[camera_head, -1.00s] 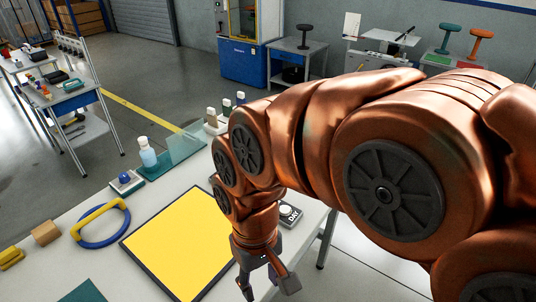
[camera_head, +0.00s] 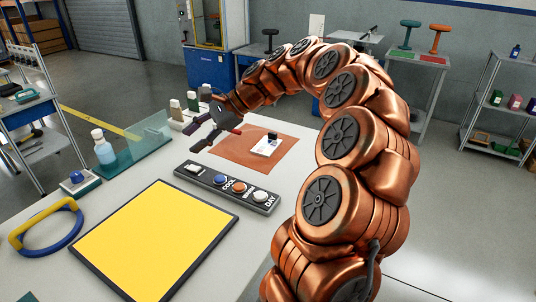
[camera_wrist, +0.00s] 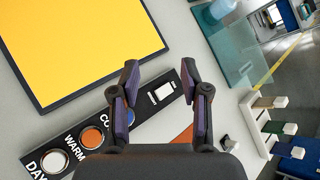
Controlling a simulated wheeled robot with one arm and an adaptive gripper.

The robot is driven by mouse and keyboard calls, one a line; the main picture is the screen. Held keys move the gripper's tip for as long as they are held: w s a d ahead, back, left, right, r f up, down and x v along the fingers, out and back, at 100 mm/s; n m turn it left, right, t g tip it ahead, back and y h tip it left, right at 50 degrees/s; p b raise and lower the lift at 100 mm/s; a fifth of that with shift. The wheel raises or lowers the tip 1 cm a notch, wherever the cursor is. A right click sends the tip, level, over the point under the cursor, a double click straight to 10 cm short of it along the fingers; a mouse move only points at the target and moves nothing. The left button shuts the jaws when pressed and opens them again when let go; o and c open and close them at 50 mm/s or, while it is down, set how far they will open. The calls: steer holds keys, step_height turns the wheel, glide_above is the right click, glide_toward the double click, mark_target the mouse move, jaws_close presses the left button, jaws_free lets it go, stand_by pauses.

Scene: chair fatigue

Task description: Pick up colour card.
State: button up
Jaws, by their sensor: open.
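No single thing is marked as the colour card. A flat yellow panel with a black border (camera_head: 155,240) lies on the table and also fills the upper left of the wrist view (camera_wrist: 85,40). Several upright card-like pieces with pale tops (camera_head: 193,102) stand in a white holder behind it. They show in green (camera_wrist: 268,102), brown and blue at the right of the wrist view. My gripper (camera_head: 200,140) is open and empty, above the table between the holder and the control strip. In the wrist view its fingertips (camera_wrist: 159,72) are apart over the strip.
A black control strip (camera_head: 228,188) with buttons lies behind the yellow panel. An orange mat (camera_head: 245,158) bears a small white item (camera_head: 267,146). A glass sheet (camera_head: 135,146), a bottle (camera_head: 104,150) and a blue-yellow handled ring (camera_head: 45,226) stand at left.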

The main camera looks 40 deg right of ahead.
steer(key=w+d+f+m+t+h+b, duration=0.1)
steer(key=d+f+m+t+b, duration=0.2)
steer(key=d, duration=0.6)
steer(key=w+d+f+m+t, duration=0.1)
steer(key=d+f+m, duration=0.25)
steer(key=d, duration=0.55)
steer(key=m+t+h+b, duration=0.2)
steer(key=m+t+h, duration=0.1)
steer(key=m, duration=0.4)
glide_toward(274, 133)
steer(key=x, duration=0.3)
steer(key=shift+a, duration=0.3)
steer(key=shift+w+f, duration=0.15)
steer(key=shift+w, duration=0.05)
steer(key=shift+d+b+x, duration=0.15)
steer(key=shift+b+x, duration=0.1)
steer(key=shift+x, duration=1.55)
steer(key=shift+d+b+x, duration=0.15)
steer(key=shift+b+x, duration=0.1)
steer(key=shift+x, duration=1.55)
jaws_close()
